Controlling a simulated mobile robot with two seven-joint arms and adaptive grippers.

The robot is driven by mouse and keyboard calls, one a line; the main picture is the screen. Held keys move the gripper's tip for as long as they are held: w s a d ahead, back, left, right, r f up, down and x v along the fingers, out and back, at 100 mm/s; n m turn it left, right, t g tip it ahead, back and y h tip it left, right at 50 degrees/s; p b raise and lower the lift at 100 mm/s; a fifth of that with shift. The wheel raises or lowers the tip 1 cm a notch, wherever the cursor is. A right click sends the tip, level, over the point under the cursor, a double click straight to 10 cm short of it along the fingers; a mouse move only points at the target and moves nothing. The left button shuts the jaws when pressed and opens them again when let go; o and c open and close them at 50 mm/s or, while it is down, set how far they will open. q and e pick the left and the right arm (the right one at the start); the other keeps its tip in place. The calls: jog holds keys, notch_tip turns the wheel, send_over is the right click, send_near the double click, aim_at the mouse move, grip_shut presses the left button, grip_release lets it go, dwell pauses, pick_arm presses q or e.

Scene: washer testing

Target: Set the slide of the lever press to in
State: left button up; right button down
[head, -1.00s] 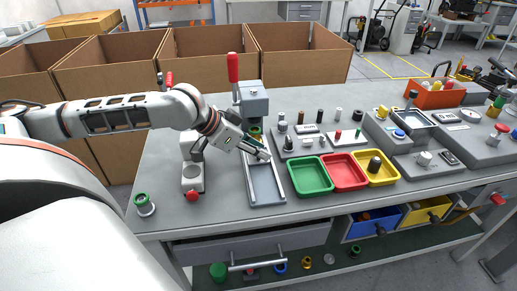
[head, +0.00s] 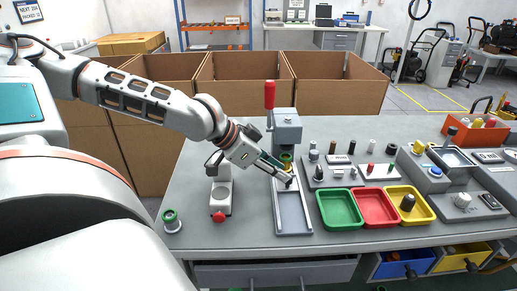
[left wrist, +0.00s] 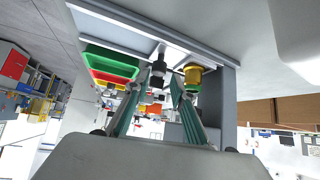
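The lever press (head: 286,132) is a grey block with an upright red-gripped lever (head: 269,95). Its slide, a long pale tray (head: 292,212), reaches out from under the press toward the table's front. My left gripper (head: 288,180) is low over the slide's back part, just in front of the press. In the left wrist view its two fingers (left wrist: 155,86) are apart. A black knob (left wrist: 158,66) shows between and just beyond the fingertips; contact cannot be told. A yellow-gold part (left wrist: 193,75) is beside it, near the press. My right gripper is not in view.
A smaller grey device with a red knob (head: 219,216) stands left of the slide. Green (head: 340,222), red (head: 375,221) and yellow (head: 425,205) trays lie to its right. Open cardboard boxes (head: 245,95) line the table's back edge. Table in front of the slide is clear.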

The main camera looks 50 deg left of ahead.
pick_arm(q)
jog(key=v, duration=0.7)
dwell(0.3)
jog(key=shift+a, duration=0.1)
dwell(0.4)
jog(key=shift+s, duration=0.15)
